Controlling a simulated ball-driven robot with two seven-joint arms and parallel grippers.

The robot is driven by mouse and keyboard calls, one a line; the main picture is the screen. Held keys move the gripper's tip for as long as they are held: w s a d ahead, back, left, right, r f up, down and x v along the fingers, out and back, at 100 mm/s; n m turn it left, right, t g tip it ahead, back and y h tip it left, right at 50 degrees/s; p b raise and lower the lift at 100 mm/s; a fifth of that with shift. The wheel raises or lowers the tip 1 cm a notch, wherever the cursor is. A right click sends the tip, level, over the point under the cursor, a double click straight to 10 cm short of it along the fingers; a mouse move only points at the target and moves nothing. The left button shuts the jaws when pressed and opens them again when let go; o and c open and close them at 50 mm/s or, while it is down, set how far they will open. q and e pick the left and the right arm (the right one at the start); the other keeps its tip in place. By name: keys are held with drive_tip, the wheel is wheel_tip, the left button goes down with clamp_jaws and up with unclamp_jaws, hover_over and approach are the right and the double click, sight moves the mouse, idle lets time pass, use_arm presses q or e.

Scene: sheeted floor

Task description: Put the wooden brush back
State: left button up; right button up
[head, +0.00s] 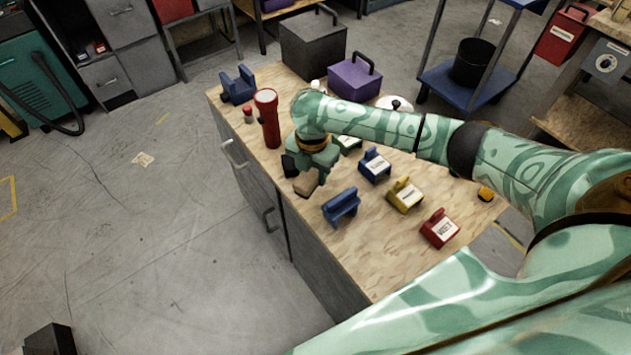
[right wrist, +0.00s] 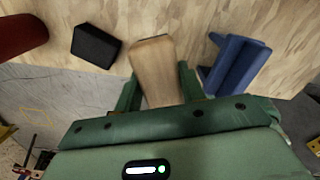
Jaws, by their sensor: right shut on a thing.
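The wooden brush (right wrist: 158,66) is a tan wooden piece with a thin dark edge at its far end. My right gripper (right wrist: 160,88) is shut on it, with a green finger on each side. In the head view the brush (head: 306,184) shows below my right gripper (head: 309,172), over the front edge of the wooden worktop (head: 385,262). Whether it touches the worktop I cannot tell. A blue holder (head: 341,207) stands close by to the right, and also shows in the right wrist view (right wrist: 236,65). My left gripper is not in view.
A black block (head: 289,165) lies just left of the brush. A red flashlight (head: 269,120) stands further left, near another blue holder (head: 238,84). Labelled blue (head: 375,163), yellow (head: 405,195) and red (head: 440,228) holders stand right. The near worktop end is clear.

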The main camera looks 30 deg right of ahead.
sight(317, 180)
drive_tip(key=shift+w+d+f, duration=0.1)
drive_tip(key=shift+d+f, duration=0.15)
drive_tip(key=shift+f, duration=0.05)
drive_tip(key=f+b, duration=0.1)
drive_tip(key=f, duration=0.1)
drive_tip(key=d+f+b, duration=0.1)
drive_tip(key=f+b, duration=0.1)
drive_tip(key=shift+w+d+f, duration=0.1)
drive_tip(key=shift+w+f, duration=0.1)
drive_tip(key=shift+f, duration=0.1)
drive_tip(key=shift+r, duration=0.2)
drive_tip(key=o, duration=0.9)
drive_tip(key=shift+f, duration=0.2)
drive_tip(key=shift+o, duration=0.2)
wheel_tip(317, 180, up, 12)
drive_tip(key=p, duration=0.6)
drive_tip(key=shift+r, duration=0.2)
drive_tip(key=shift+s+f, duration=0.1)
